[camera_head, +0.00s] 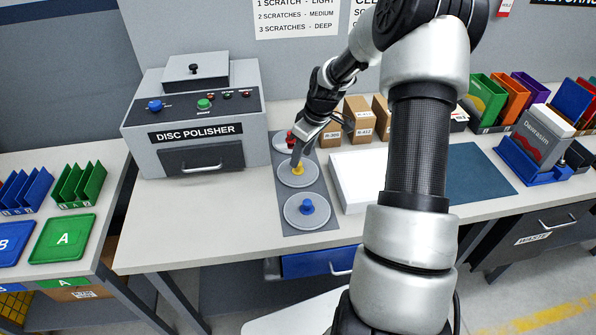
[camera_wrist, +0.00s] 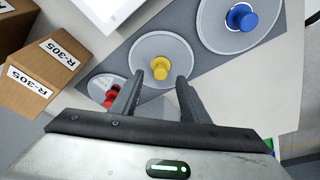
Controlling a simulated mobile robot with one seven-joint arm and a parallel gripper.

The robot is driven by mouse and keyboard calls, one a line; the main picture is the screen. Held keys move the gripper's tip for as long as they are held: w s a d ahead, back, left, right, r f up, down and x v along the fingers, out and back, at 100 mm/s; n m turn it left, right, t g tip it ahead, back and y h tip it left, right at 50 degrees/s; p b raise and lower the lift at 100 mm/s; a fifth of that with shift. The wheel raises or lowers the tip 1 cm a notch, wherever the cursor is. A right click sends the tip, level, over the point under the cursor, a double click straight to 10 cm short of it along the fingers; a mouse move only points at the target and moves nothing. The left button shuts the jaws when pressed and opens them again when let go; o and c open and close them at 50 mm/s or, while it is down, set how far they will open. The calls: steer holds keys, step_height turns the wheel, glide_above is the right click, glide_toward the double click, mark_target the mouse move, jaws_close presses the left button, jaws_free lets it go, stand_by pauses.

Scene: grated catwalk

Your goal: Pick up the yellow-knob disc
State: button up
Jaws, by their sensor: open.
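The yellow-knob disc (camera_head: 291,177) is a round grey disc with a yellow knob, lying in the middle of a dark grey mat (camera_head: 325,215). In the wrist view the yellow-knob disc (camera_wrist: 143,49) lies just beyond my fingertips. My gripper (camera_head: 298,160) is open and empty, pointing down over the disc; in the wrist view the gripper (camera_wrist: 159,80) has its two fingers apart, with the yellow knob showing between and beyond the tips. I cannot tell how high the fingertips are above the knob. One finger partly covers the disc in the head view.
A blue-knob disc (camera_head: 307,220) lies nearer on the mat, and a red-knob disc (camera_head: 280,144) lies farther back, partly hidden by my gripper. A white panel (camera_head: 350,180) is right of the mat. Cardboard boxes (camera_head: 358,118) stand behind. The disc polisher (camera_head: 195,115) is to the left.

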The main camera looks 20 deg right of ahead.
mark_target(306, 174)
steer(key=x, duration=0.3)
steer(key=shift+f, duration=0.1)
jaws_close()
